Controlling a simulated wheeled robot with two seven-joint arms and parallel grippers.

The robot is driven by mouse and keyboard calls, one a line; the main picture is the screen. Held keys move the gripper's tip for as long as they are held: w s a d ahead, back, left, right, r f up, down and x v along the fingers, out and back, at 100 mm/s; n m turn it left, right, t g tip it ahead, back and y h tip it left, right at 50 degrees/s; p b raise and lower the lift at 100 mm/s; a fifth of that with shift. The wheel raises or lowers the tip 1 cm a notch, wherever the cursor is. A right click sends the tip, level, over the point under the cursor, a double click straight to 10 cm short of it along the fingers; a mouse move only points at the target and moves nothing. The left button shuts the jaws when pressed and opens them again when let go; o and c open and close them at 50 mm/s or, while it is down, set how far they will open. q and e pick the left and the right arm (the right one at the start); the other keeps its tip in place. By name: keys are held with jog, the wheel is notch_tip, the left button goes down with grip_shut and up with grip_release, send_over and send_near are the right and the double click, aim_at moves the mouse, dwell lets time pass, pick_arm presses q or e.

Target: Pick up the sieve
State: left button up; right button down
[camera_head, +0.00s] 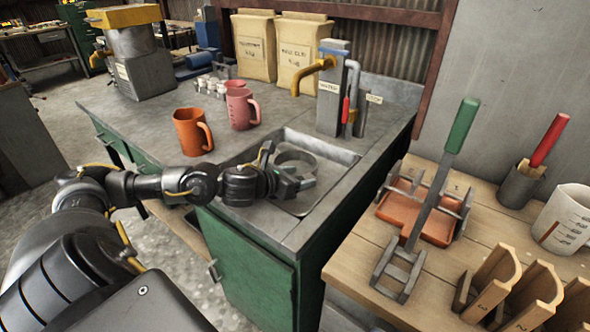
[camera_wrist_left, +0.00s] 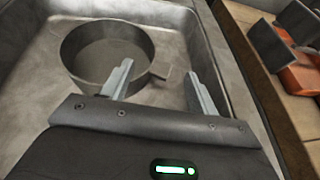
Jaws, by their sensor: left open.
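The sieve (camera_head: 298,158) is a round grey metal ring that sits in the sink basin (camera_head: 335,154). In the left wrist view the sieve (camera_wrist_left: 90,72) lies at the upper left, with a small tab on its right side. My left gripper (camera_head: 289,166) is at the sink, at the near side of the sieve. In the left wrist view my left gripper (camera_wrist_left: 158,69) is open, its fingers apart with the tab side of the sieve between or just beyond them. I cannot tell whether they touch it. My right gripper is not in view.
An orange jug (camera_head: 191,132) and a pink jug (camera_head: 240,110) stand on the counter left of the sink. A tap column (camera_head: 333,105) rises behind it. A wooden table (camera_head: 362,262) at the right holds a green-handled tool (camera_head: 443,178) and several wooden pieces.

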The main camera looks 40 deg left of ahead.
aim_at(309, 176)
pick_arm(q)
jog(key=x, duration=0.5)
jog(key=shift+p, duration=0.3)
jog(key=shift+f, duration=0.1)
grip_shut()
jog(key=shift+r, duration=0.2)
